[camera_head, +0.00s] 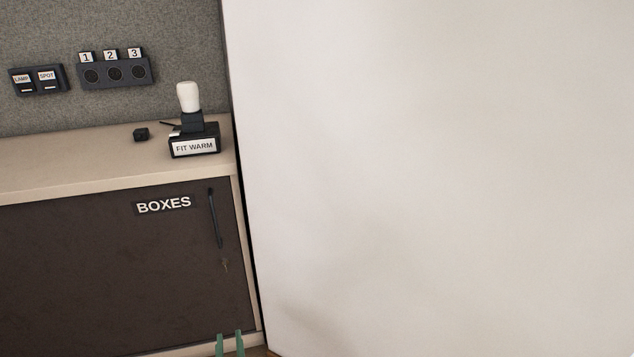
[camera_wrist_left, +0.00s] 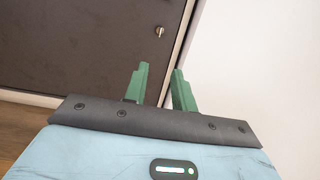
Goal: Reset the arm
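My left gripper (camera_head: 230,345) shows only as two green fingertips at the bottom edge of the head view, in front of the lower right corner of the cabinet. In the left wrist view its two green fingers (camera_wrist_left: 157,88) stand apart with nothing between them. They point toward the cabinet's edge beside a white surface. The rest of my left arm is outside the head view. My right gripper is in neither view.
A dark cabinet door (camera_head: 110,270) marked BOXES has a handle (camera_head: 215,218) and a key. On top stand a FIT WARM bulb holder (camera_head: 195,145) and a small black block (camera_head: 141,134). Switches (camera_head: 38,80) and numbered sockets (camera_head: 115,72) are on the wall. A large white panel (camera_head: 440,170) fills the right.

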